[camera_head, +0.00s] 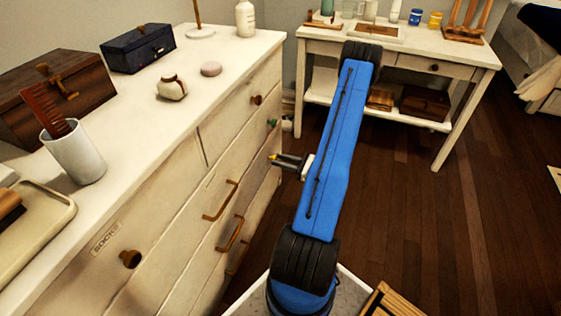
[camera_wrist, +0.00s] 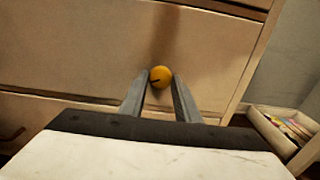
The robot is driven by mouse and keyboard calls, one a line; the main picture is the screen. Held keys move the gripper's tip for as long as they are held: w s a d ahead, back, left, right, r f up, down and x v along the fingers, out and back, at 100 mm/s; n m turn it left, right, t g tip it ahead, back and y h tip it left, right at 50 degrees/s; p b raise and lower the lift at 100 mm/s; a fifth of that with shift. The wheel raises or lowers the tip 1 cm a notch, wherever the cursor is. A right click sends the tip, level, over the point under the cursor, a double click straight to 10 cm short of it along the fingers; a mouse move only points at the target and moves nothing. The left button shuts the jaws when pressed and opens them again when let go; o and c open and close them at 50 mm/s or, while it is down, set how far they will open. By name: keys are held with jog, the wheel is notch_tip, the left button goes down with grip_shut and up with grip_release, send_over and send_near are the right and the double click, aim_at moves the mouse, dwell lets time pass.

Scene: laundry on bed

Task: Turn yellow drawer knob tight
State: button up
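The yellow drawer knob (camera_wrist: 160,78) is round, has a short dark mark on its face, and sits on a drawer front of the cream dresser. My gripper (camera_wrist: 161,77) has one grey finger on each side of the knob, and both tips appear to touch it. In the head view, my gripper (camera_head: 275,160) reaches left to the dresser's front, and a bit of the yellow knob (camera_head: 272,156) shows at its fingertips. Whether the knob is loose or tight cannot be told.
The cream dresser (camera_head: 160,205) has a green knob (camera_head: 271,122), brown knobs and bar handles near my gripper. A side table (camera_head: 400,62) stands behind my arm. An open box (camera_wrist: 275,135) lies low at the right.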

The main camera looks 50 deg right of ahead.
jog(key=shift+m, duration=0.3)
jog(key=m, duration=2.2)
jog(key=shift+r, duration=0.1)
dwell(0.6)
jog(key=o, duration=1)
jog(key=shift+o, duration=0.2)
jog(key=shift+s, duration=0.1)
